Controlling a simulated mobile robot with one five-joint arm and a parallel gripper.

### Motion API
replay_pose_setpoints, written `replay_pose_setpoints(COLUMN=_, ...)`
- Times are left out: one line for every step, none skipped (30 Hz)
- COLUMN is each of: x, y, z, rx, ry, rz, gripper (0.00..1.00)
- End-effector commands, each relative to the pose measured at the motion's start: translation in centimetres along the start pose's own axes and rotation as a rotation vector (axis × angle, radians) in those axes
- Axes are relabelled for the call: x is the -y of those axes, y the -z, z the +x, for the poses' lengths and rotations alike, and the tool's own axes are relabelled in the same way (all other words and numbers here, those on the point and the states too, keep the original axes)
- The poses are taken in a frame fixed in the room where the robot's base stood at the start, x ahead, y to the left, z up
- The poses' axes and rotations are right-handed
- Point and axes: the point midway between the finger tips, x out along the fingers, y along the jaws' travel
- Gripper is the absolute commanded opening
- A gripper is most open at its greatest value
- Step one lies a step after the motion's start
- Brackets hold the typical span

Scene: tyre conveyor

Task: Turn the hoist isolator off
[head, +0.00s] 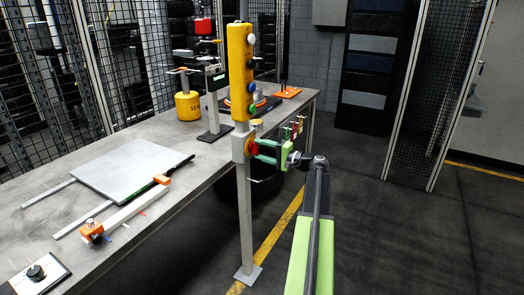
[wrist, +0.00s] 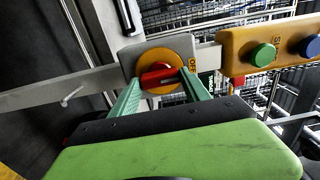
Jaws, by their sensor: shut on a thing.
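The hoist isolator is a grey box with a round yellow-orange plate and a red rotary handle (wrist: 160,75), fixed on a post. In the wrist view the red handle lies roughly across the picture, slightly tilted. My gripper (wrist: 163,82) has its two green fingers on either side of the handle and is shut on it. In the head view the isolator's red knob (head: 251,147) shows below the yellow button box, with my gripper (head: 262,150) reaching it from the right. The fingertips partly hide the handle's ends and the plate's lettering.
A yellow button box (head: 241,72) with several coloured buttons stands above the isolator on the thin post (head: 245,220). The workbench (head: 180,165) behind holds a grey plate (head: 133,168), an orange-ended bar (head: 130,208) and a yellow weight (head: 187,106). Floor to the right is clear.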

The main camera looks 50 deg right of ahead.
Motion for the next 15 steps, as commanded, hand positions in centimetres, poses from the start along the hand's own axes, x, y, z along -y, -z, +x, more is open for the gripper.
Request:
replay_pose_setpoints(x=-0.03, y=0.03, z=-0.04, rx=-0.001, ry=-0.001, rz=-0.002, gripper=0.14)
replay_pose_setpoints(x=-0.03, y=0.02, z=-0.04, rx=-0.001, ry=-0.001, rz=-0.002, gripper=0.14)
replay_pose_setpoints(x=-0.03, y=0.02, z=-0.03, rx=-0.001, ry=-0.001, rz=-0.002, gripper=0.14)
replay_pose_setpoints(x=-0.03, y=0.02, z=-0.03, rx=-0.001, ry=-0.001, rz=-0.002, gripper=0.14)
replay_pose_setpoints(x=-0.03, y=0.02, z=-0.03, rx=0.0, ry=-0.001, rz=-0.002, gripper=0.56)
replay_pose_setpoints(x=-0.03, y=0.02, z=-0.03, rx=0.0, ry=-0.001, rz=-0.002, gripper=0.61)
replay_pose_setpoints(x=-0.03, y=0.01, z=-0.03, rx=0.0, ry=-0.001, rz=-0.002, gripper=0.65)
replay_pose_setpoints(x=-0.03, y=0.0, z=-0.02, rx=0.0, ry=-0.001, rz=-0.002, gripper=0.69)
replay_pose_setpoints(x=-0.03, y=0.0, z=-0.02, rx=0.0, ry=-0.001, rz=-0.001, gripper=0.74)
replay_pose_setpoints(x=-0.03, y=-0.01, z=-0.01, rx=0.0, ry=-0.001, rz=-0.001, gripper=0.76)
replay_pose_setpoints(x=-0.03, y=-0.01, z=-0.01, rx=0.0, ry=-0.001, rz=-0.001, gripper=0.76)
replay_pose_setpoints(x=-0.02, y=-0.01, z=0.0, rx=0.0, ry=-0.001, rz=-0.001, gripper=0.76)
replay_pose_setpoints(x=-0.02, y=-0.01, z=0.0, rx=0.0, ry=-0.001, rz=-0.001, gripper=0.76)
replay_pose_setpoints(x=-0.02, y=-0.01, z=0.0, rx=0.0, ry=-0.001, rz=-0.001, gripper=0.76)
replay_pose_setpoints(x=-0.02, y=-0.01, z=0.01, rx=0.0, ry=-0.001, rz=0.0, gripper=0.76)
